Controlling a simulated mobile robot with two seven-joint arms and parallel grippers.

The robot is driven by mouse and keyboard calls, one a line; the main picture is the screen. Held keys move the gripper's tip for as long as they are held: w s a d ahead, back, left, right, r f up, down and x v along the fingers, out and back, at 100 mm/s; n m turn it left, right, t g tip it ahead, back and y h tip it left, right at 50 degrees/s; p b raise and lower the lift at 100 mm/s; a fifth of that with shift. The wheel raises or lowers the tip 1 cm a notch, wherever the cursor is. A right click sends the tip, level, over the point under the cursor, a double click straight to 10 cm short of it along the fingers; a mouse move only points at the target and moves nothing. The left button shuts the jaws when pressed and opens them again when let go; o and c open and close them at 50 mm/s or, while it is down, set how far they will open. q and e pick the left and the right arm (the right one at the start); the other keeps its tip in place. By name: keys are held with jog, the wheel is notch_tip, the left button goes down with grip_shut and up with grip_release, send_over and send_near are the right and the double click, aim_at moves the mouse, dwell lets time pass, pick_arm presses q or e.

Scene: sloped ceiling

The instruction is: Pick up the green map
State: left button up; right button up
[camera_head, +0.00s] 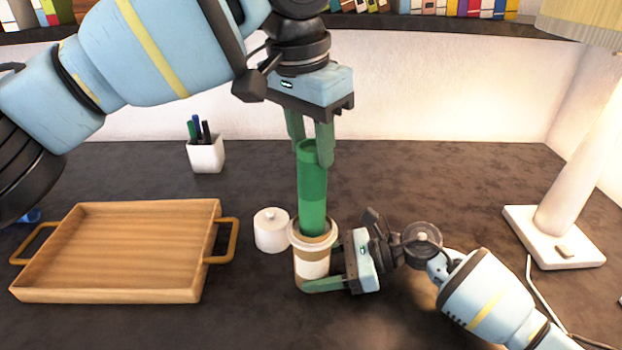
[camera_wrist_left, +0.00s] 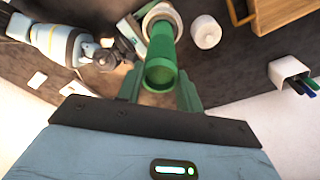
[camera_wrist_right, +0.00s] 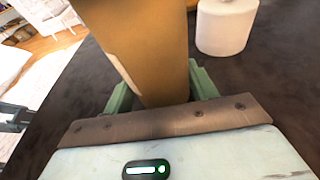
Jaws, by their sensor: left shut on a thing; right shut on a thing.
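The green map (camera_head: 312,195) is a rolled green tube standing upright, its lower end inside a cup-shaped holder (camera_head: 313,262) with a white rim and brown and white sides. My left gripper (camera_head: 311,150) is above the holder and shut on the top of the map. The map also shows between the fingers in the left wrist view (camera_wrist_left: 161,65). My right gripper (camera_head: 325,268) is shut on the holder from the right side, low on its body. The holder's brown side fills the middle of the right wrist view (camera_wrist_right: 150,50). The map's lower end is hidden inside the holder.
A white lidded jar (camera_head: 271,230) stands just left of the holder. A wooden tray (camera_head: 125,285) lies at the left, and a white pen cup (camera_head: 206,154) stands behind it. A lamp base (camera_head: 553,238) is at the right. The dark tabletop behind the holder is mostly clear.

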pick_arm(q)
notch_tip(320, 180, up, 7)
jog(key=shift+r, duration=0.1)
dwell(0.3)
pick_arm(e)
jog(key=o, duration=0.9)
jog(key=shift+c, duration=0.2)
jog(key=v, duration=1.2)
